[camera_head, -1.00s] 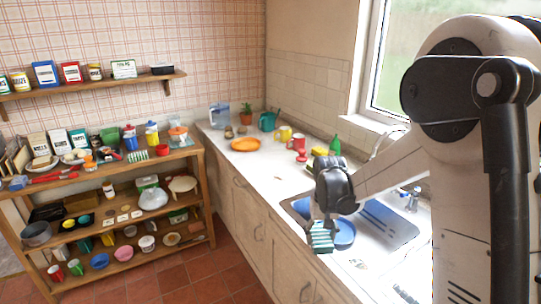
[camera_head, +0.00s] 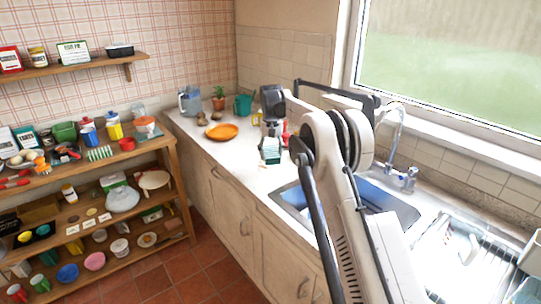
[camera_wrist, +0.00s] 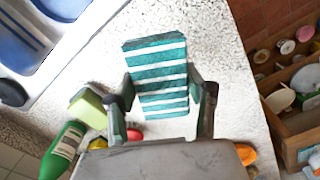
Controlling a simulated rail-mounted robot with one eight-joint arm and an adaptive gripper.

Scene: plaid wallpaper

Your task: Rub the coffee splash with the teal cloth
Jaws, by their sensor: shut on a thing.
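The teal cloth (camera_head: 270,156), with white stripes, hangs from my gripper (camera_head: 270,140) over the counter beyond the sink. In the wrist view the cloth (camera_wrist: 158,66) sits between the two fingers of my gripper (camera_wrist: 161,88), which is shut on it. The cloth is above or near the pale worktop (camera_wrist: 225,105); I cannot tell whether it touches. I cannot make out the coffee splash in either view; the cloth, gripper or arm may hide it.
The sink (camera_wrist: 38,45) lies beside the cloth. A green bottle (camera_wrist: 62,150), a yellow-green sponge (camera_wrist: 90,107) and a red item (camera_wrist: 135,134) stand close to my gripper. An orange plate (camera_head: 221,132) and a potted plant (camera_head: 219,97) are farther along. Open shelves (camera_head: 90,200) stand left.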

